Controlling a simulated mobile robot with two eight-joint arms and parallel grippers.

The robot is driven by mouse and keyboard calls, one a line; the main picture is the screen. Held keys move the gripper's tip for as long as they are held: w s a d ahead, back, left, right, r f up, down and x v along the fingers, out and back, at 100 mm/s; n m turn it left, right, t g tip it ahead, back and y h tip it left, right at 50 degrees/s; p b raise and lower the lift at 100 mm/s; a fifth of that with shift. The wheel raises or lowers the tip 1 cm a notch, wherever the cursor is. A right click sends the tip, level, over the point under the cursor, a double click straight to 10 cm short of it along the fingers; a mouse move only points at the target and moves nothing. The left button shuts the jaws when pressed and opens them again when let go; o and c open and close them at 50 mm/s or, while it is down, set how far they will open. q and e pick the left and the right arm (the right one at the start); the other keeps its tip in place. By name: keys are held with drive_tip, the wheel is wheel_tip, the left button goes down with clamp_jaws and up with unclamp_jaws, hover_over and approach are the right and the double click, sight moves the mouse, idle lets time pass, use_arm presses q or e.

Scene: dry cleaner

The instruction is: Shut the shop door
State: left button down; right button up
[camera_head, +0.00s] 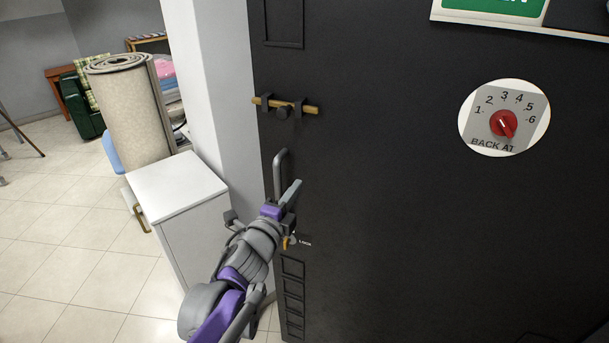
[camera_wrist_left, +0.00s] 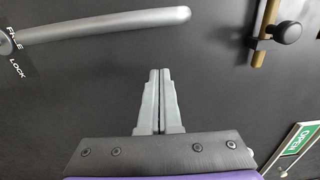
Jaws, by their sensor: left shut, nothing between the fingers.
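The black shop door (camera_head: 400,220) fills the right side of the head view, its left edge beside a white post (camera_head: 222,90). I cannot tell whether it sits fully in its frame. A grey bar handle (camera_head: 280,165) is near that edge, and it also shows in the left wrist view (camera_wrist_left: 110,25). A brass sliding bolt (camera_head: 285,105) with a dark knob is above it. My left gripper (camera_head: 296,186) is shut and empty in front of the door, beside the handle. Its closed fingertips (camera_wrist_left: 160,72) point at the door face. My right gripper is out of view.
A white cabinet (camera_head: 180,187) stands left of the post, with a rolled carpet (camera_head: 125,115) behind it. A round dial sign (camera_head: 503,118) and a green sign (camera_head: 495,8) are on the door. Tiled floor (camera_head: 60,260) is clear at left.

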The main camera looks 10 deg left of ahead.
sight(309, 168)
use_arm(q)
drive_tip(key=w, duration=0.4)
drive_tip(key=w+d, duration=0.1)
drive_tip(key=w, duration=0.1)
drive_tip(key=shift+w, duration=0.1)
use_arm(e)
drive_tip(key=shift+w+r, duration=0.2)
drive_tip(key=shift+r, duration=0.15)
use_arm(q)
drive_tip(key=shift+w, duration=0.1)
